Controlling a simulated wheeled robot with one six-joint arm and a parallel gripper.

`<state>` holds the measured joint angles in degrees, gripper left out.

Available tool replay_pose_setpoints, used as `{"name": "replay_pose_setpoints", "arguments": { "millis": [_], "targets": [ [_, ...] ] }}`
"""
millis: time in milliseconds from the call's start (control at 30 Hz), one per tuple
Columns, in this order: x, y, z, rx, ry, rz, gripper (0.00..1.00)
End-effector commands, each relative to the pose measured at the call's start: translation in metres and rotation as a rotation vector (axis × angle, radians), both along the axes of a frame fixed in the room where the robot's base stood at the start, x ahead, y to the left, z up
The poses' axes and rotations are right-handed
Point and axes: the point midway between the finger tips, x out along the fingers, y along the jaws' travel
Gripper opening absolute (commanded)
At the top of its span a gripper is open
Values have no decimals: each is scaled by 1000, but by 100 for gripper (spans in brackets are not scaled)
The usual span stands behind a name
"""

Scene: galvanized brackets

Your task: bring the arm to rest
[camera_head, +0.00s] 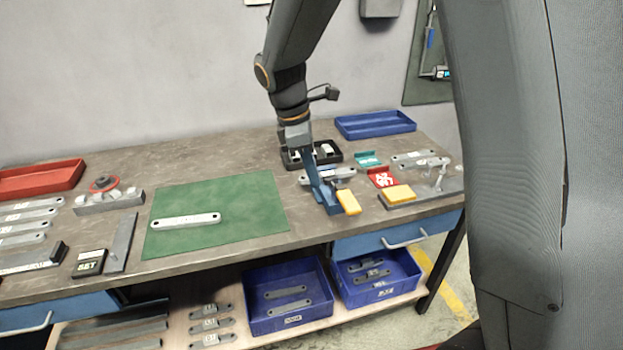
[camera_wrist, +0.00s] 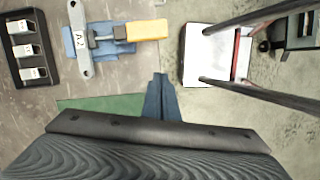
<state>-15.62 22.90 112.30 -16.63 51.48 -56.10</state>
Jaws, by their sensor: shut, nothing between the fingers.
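My gripper (camera_head: 318,186) hangs from my arm over the right half of the workbench (camera_head: 240,160). Its blue fingers are together and hold nothing. I cannot tell the height of the fingertips above the bench.
A green mat (camera_head: 255,205) bears one bracket (camera_head: 185,221). A black tray (camera_head: 333,147), a blue tray (camera_head: 375,124) and another clamp with a yellow handle (camera_head: 398,192) surround the arm. Blue bins (camera_head: 288,325) stand on the lower shelf. A white-topped frame (camera_wrist: 207,55) shows in the wrist view.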

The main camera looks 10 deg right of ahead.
Motion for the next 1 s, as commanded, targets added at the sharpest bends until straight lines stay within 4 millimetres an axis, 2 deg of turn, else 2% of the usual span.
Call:
{"name": "replay_pose_setpoints", "arguments": {
  "millis": [167, 267, 500, 600, 700, 800, 1000],
  "targets": [
    [-5, -4, 1, 10, -11, -43, 0],
    [-22, -17, -7, 45, -51, -199, 0],
    [-94, -59, -39, 182, -202, -884, 0],
    [-120, -71, -50, 224, -251, -1136, 0],
    [-139, -78, -57, 252, -282, -1315, 0],
    [-148, -80, -61, 267, -299, -1409, 0],
    [-150, -80, -61, 271, -303, -1435, 0]
  ]
}}
